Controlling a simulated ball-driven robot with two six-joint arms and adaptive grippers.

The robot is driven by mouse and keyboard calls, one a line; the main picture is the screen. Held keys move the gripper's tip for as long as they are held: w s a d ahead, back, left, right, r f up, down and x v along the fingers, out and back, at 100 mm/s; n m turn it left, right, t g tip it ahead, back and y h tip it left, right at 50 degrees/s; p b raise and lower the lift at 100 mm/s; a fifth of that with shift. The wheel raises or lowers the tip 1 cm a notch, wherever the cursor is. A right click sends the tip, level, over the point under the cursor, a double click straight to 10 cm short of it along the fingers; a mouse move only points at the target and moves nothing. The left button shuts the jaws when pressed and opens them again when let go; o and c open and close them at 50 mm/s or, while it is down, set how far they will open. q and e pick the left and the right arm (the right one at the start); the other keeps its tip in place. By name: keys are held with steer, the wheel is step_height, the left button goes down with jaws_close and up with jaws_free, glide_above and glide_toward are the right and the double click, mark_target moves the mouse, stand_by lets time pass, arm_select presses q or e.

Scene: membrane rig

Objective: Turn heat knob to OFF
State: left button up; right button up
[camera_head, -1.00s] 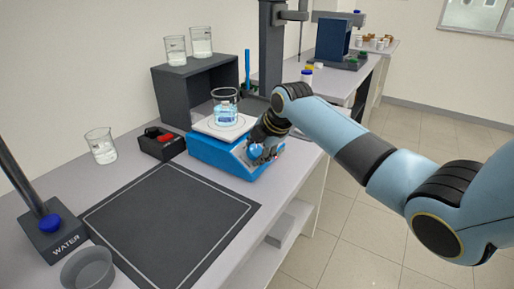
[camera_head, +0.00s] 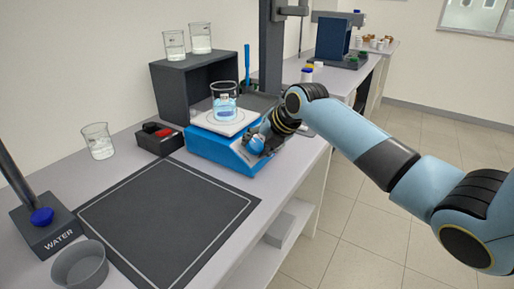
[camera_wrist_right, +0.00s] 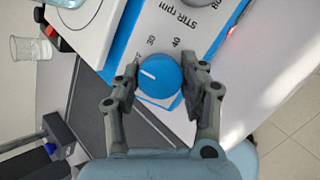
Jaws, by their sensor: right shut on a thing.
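The blue hot plate (camera_head: 225,152) stands on the bench with a beaker of light-blue liquid (camera_head: 224,104) on its white top. Its front panel carries a round blue knob (camera_wrist_right: 160,76) with a white pointer line. The numbers 30 and 40 are printed beside this knob. The pointer lies toward the left in the right wrist view; the marking there is partly hidden by a finger. My right gripper (camera_wrist_right: 161,82) is shut on the blue knob, one finger on each side. It also shows at the panel in the head view (camera_head: 259,142). My left gripper is not in view.
A small black box with a red part (camera_head: 159,139) and a beaker (camera_head: 98,141) stand left of the hot plate. The dark mat (camera_head: 168,220) in front is bare.

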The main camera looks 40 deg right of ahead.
steer(key=shift+n, duration=0.5)
steer(key=o, duration=1.2)
steer(key=v, duration=1.2)
steer(key=shift+d, duration=0.1)
